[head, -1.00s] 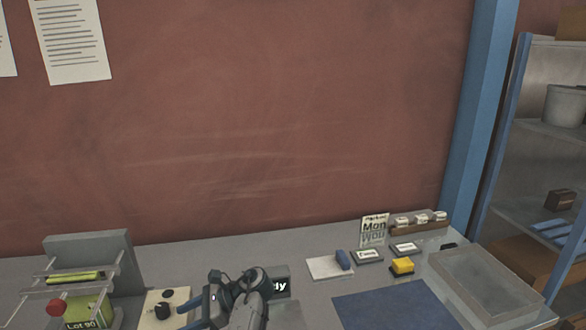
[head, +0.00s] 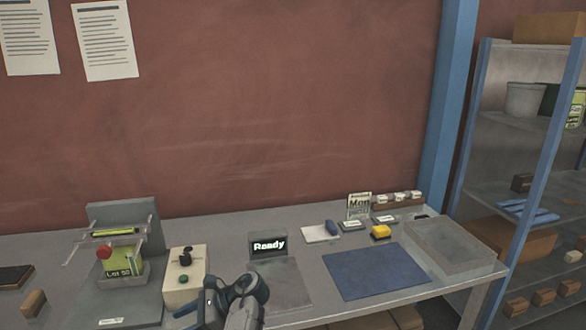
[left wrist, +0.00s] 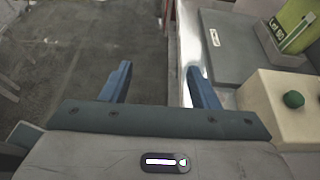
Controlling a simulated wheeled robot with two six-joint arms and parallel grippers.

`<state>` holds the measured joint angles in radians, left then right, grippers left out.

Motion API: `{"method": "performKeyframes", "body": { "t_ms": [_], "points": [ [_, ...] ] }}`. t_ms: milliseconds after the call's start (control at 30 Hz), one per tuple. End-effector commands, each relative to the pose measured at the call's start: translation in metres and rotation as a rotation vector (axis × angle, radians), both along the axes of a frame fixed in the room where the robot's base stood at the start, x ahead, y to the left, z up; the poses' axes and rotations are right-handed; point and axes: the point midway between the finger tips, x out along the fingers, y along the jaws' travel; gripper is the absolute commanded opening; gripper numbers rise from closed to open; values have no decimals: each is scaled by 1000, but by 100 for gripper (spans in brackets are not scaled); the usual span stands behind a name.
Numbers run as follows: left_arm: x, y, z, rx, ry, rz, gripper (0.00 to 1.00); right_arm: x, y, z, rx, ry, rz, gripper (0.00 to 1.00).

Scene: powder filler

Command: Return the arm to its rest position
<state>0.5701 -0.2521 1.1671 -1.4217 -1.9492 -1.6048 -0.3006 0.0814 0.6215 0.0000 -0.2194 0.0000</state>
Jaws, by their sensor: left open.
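My left gripper (head: 186,311) is low in the head view, just in front of the cream control box (head: 186,277), with its blue fingers pointing left. In the left wrist view my left gripper (left wrist: 158,80) is open, its two blue fingers apart with nothing between them. Below it are the grey floor and the table's front edge. The control box (left wrist: 275,108), with a green button, is to its right there. My right gripper is in neither view.
A grey machine (head: 125,212) holding a green "Lot 90" pouch (head: 122,262) stands at the left. A "Ready" display (head: 268,245), a blue mat (head: 375,272) and a grey tray (head: 490,262) are to the right. Shelving (head: 470,130) stands beyond the table.

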Motion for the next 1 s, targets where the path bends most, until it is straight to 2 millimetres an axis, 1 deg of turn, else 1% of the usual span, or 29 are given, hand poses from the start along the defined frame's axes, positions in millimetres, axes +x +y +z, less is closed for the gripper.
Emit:
{"method": "performKeyframes", "body": {
  "t_ms": [33,167,267,300,367,400,467,500,567,667,700,767,800,867,900,967,1000],
  "points": [
    [-1,2,-12,-2,0,-10,55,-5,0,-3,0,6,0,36],
    [-1,6,-38,-18,-16,-39,55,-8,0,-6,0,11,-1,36],
    [-2,8,-61,-34,-28,-61,55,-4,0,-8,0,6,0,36],
    [-2,10,-74,-44,-37,-73,55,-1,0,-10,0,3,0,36],
    [-4,12,-91,-59,-48,-88,55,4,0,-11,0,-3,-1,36],
    [-5,13,-105,-70,-56,-100,55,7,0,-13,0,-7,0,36],
    [-8,15,-126,-90,-71,-115,55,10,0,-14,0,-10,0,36],
    [-11,16,-143,-109,-83,-126,55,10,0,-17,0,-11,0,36],
    [-17,18,-171,-137,-101,-140,55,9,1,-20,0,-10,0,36],
    [-31,20,-226,-203,-144,-159,55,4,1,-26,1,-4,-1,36],
    [-40,21,-254,-239,-165,-161,55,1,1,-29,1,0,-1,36],
    [-57,21,-296,-299,-205,-158,55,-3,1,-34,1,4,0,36],
    [-70,21,-325,-342,-232,-148,55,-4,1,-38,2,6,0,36],
    [-91,20,-366,-408,-277,-127,55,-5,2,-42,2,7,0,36],
    [-107,19,-393,-450,-307,-105,55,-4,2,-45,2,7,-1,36],
    [-133,17,-431,-516,-354,-64,55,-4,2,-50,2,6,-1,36],
    [-152,16,-456,-559,-387,-28,55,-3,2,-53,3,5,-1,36]
  ]
}}
